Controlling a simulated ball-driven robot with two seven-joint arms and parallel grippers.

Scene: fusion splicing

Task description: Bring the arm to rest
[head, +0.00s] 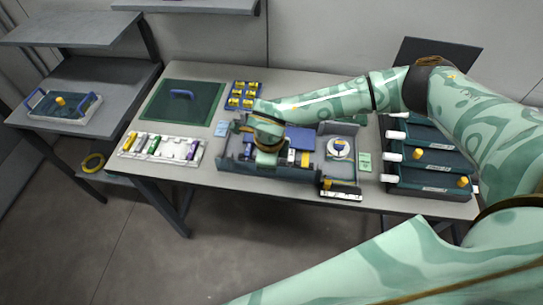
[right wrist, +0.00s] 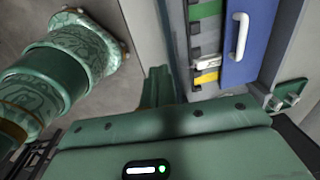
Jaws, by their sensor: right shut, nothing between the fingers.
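My right arm reaches in from the right side of the head view across the table. Its hand with the right gripper (head: 267,158) hangs over the left middle part of the grey work tray (head: 240,168). The gripper is shut with nothing in it. Its fingers are mostly hidden behind the hand in the head view. In the right wrist view, the green hand fills the lower part, and a blue panel with a white handle (right wrist: 237,37) lies beyond it at the upper right. Whether the fingertips touch anything in the tray cannot be told. My left gripper is not in view.
A white rack (head: 160,148) with coloured pieces and a green mat (head: 181,101) lie left of the tray. A yellow-filled holder (head: 243,94) stands behind. Dark drawers (head: 432,178) stand at the right, close under my arm. A shelf unit (head: 85,85) is far left.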

